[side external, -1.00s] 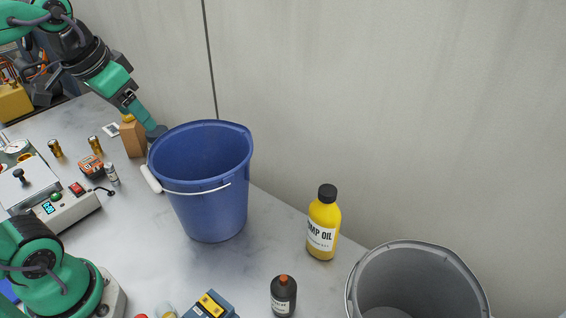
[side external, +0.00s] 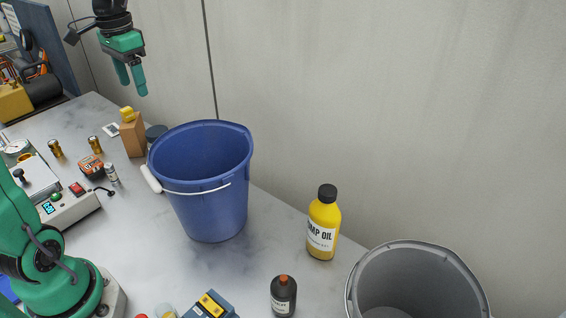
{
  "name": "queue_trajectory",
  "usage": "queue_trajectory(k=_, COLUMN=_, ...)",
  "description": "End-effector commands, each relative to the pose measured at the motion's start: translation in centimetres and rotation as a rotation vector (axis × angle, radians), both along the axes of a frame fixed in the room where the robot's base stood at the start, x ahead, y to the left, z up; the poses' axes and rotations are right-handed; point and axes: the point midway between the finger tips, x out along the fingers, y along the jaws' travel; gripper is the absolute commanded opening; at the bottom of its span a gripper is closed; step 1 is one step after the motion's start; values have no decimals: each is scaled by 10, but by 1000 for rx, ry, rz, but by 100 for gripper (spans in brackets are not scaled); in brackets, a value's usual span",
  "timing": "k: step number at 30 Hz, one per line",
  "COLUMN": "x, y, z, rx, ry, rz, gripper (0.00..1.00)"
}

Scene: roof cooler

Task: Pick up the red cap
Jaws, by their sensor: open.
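My gripper (side external: 133,88) is open and empty, its two green fingers pointing down. It hangs in the air above the far end of the bench, over the area of a small brown box (side external: 132,138). A small red thing (side external: 141,316) shows only as a sliver at the bottom edge; I cannot tell if it is the red cap. A dark bottle (side external: 284,298) at the lower middle has an orange-red top. Both are far from my gripper.
A blue bucket (side external: 208,205) stands mid-bench. A yellow oil bottle (side external: 322,238) and a grey bucket (side external: 362,285) are to the right. A white device (side external: 62,208), several small items and a blue case (side external: 211,306) occupy the left and front.

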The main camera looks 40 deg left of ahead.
Motion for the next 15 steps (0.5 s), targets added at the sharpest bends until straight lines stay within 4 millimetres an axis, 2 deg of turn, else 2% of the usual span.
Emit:
queue_trajectory(k=6, x=4, y=19, z=-6, rx=-17, ry=34, rz=0, gripper=65)
queue_trajectory(k=15, x=3, y=17, z=-51, rx=-18, ry=36, rz=-3, gripper=65)
